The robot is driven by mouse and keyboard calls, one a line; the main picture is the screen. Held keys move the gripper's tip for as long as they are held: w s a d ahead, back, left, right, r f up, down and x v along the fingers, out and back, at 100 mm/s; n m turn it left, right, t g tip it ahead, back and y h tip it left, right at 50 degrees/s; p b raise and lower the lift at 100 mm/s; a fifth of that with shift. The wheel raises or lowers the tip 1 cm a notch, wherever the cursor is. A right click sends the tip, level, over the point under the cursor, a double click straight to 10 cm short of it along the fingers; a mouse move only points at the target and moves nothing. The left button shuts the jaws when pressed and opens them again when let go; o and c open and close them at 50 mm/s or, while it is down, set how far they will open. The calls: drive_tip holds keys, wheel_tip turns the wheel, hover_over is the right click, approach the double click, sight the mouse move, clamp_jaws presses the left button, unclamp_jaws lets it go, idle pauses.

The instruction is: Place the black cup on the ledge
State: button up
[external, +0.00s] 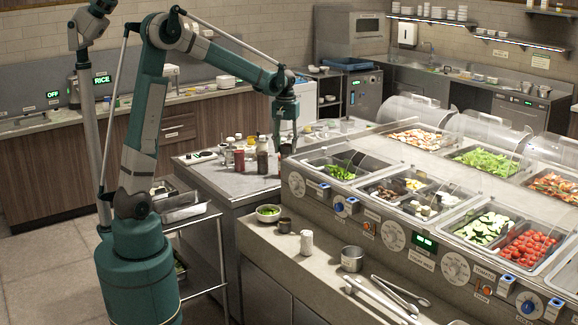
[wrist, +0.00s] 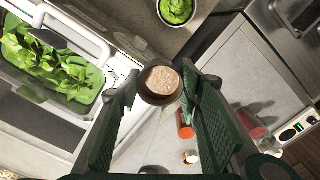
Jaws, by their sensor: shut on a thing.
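My gripper (wrist: 160,88) is shut on a small dark round cup, the black cup (wrist: 160,97), held between its fingertips. The cup's rim is dark and its inside looks pale brown. In the external view my gripper (external: 287,140) hangs above the counter's corner, by the bottles and left of the greens pan; the held cup is small and hard to make out there.
The ledge also bears a bowl of greens (external: 268,213), a white shaker (external: 306,242), a metal pot (external: 352,259) and tongs (external: 382,298). Bottles (external: 262,156) stand left of my gripper. The greens pan (external: 343,172) lies to its right.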

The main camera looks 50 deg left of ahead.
drive_tip(key=s+d+f+m+b, duration=0.1)
drive_tip(key=s+d+m, duration=0.4)
drive_tip(key=d, duration=0.9)
drive_tip(key=s+d+f+m+b, duration=0.1)
drive_tip(key=s+d+m, duration=0.1)
drive_tip(key=s+d, duration=0.8)
drive_tip(key=w+d+f, duration=0.1)
drive_tip(key=f, duration=0.7)
drive_tip(key=w+d+f, duration=0.2)
drive_tip(key=f, duration=0.6)
drive_tip(key=shift+f+b, duration=0.6)
drive_tip(key=shift+f, duration=2.55)
drive_tip(key=shift+f+b, duration=0.35)
drive_tip(key=shift+f, duration=1.5)
drive_tip(key=shift+f, duration=0.25)
